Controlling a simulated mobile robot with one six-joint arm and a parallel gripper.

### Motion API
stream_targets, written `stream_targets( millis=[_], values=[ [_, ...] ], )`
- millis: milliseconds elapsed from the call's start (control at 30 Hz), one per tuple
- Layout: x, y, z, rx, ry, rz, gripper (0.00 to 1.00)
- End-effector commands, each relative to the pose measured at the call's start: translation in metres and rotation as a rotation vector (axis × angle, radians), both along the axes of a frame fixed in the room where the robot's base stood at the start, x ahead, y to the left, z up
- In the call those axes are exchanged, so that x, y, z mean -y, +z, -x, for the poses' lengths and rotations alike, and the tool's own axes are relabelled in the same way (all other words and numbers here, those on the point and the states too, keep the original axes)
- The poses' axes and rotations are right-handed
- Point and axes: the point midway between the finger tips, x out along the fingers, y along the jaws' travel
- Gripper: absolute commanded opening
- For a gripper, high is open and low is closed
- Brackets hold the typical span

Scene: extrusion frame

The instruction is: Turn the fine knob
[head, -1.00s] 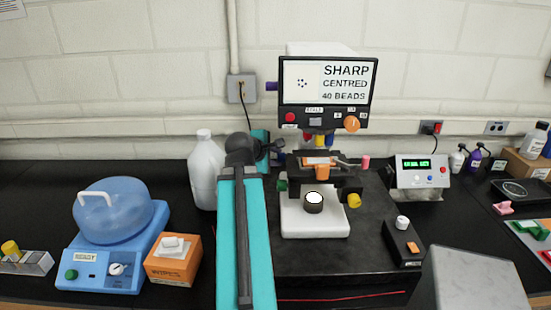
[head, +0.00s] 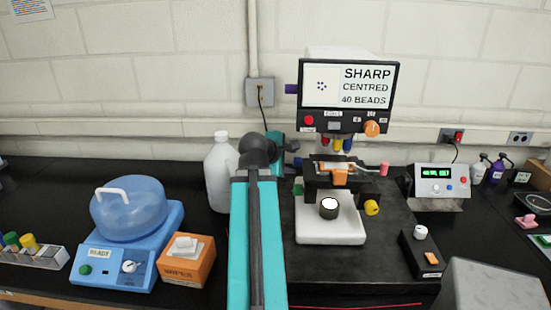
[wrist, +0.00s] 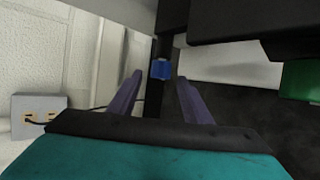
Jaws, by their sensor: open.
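The microscope (head: 330,234) stands on a black slab with a white base, dark stage and screen. The screen (head: 349,86) reads SHARP, CENTRED, 40 BEADS. A green knob (head: 297,187) is on its left side and a yellow knob (head: 372,207) on its right. I cannot tell which is the fine knob. My gripper (wrist: 158,95) is open, with two purple fingers apart. A small blue part (wrist: 161,69) shows between and beyond them, and neither finger visibly touches it. The green knob also shows at the right of the wrist view (wrist: 301,80). In the head view my arm mostly hides the gripper, left of the stage.
A white jug (head: 219,172) stands just left of my arm. A blue centrifuge (head: 120,255) and an orange wipes box (head: 188,262) are further left. A small controller (head: 421,254) is right of the base. A wall socket (head: 260,91) with a cable is behind.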

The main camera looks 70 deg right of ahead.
Motion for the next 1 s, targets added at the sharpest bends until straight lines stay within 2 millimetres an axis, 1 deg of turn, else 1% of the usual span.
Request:
stream_targets(
  millis=[600,1000],
  values=[
    [-0.033,0.020,-0.004,0.002,0.001,0.002,0.45],
    [-0.060,0.040,-0.008,0.002,0.003,0.002,0.45]
  ],
)
